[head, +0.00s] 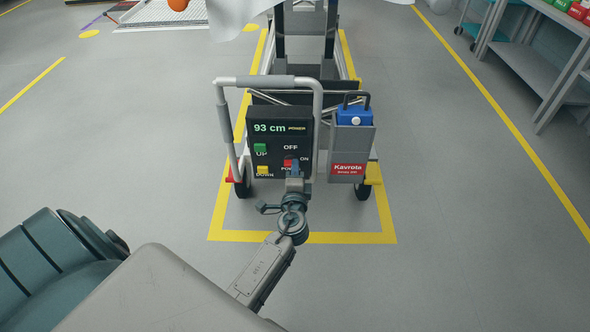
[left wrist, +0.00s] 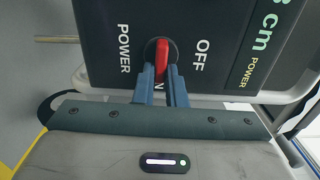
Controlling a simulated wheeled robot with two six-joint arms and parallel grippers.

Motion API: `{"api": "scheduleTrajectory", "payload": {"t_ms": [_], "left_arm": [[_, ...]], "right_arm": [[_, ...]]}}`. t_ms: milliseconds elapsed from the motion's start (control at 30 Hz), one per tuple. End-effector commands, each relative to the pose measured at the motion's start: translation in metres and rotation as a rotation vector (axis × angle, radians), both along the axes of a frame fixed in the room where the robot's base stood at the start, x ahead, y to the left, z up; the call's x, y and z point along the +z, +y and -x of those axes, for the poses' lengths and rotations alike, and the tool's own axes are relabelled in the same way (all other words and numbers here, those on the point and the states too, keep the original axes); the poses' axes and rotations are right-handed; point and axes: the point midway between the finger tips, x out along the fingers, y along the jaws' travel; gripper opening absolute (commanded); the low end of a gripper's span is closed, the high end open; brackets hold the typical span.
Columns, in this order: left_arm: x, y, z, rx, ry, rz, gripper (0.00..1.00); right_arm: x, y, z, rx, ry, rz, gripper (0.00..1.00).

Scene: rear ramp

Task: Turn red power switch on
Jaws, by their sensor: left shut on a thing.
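The red power switch (head: 287,163) is on the front of a black control panel (head: 267,141), at its lower right. In the left wrist view the red switch (left wrist: 162,58) is a raised lever on a dark round base, with OFF to its right, POWER to its left and a partly hidden ON below. Its lower end points down toward ON. My left gripper (head: 293,168) reaches the panel from the front; in the left wrist view its two blue-grey fingers (left wrist: 163,76) are shut on the lever's lower end. My right gripper is not in view.
The panel is on a wheeled cart with a grey tubular handle (head: 221,121). Its display reads 93 cm, with a green UP button (head: 260,147) and yellow DOWN button (head: 263,170). A grey holder (head: 348,150) with a blue container sits right.

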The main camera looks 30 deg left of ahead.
Motion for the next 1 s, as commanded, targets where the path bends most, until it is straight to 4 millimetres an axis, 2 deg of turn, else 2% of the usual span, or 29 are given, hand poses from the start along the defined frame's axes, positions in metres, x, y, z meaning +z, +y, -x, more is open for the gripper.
{"api": "scheduleTrajectory", "payload": {"t_ms": [100,133,200,233,567,667,1000], "left_arm": [[-0.002,-0.001,0.001,-0.001,0.004,0.0,0.0],[-0.002,-0.001,0.001,-0.001,0.004,0.0,0.17],[-0.002,-0.001,0.001,-0.001,0.003,0.001,0.3],[-0.002,-0.001,0.001,-0.001,0.003,0.001,0.33],[-0.001,-0.002,0.003,-0.001,0.002,0.001,0.33],[-0.001,-0.008,0.014,-0.001,0.003,0.003,0.33],[-0.002,-0.043,0.071,0.0,0.004,0.003,0.33]], "right_arm": [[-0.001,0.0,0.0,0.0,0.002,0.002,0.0],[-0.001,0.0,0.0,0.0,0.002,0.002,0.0],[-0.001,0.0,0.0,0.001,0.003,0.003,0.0],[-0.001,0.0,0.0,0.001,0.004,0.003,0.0],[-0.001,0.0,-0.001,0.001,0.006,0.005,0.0],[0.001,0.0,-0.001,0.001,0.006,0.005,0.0],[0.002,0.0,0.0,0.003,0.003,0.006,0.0]]}}
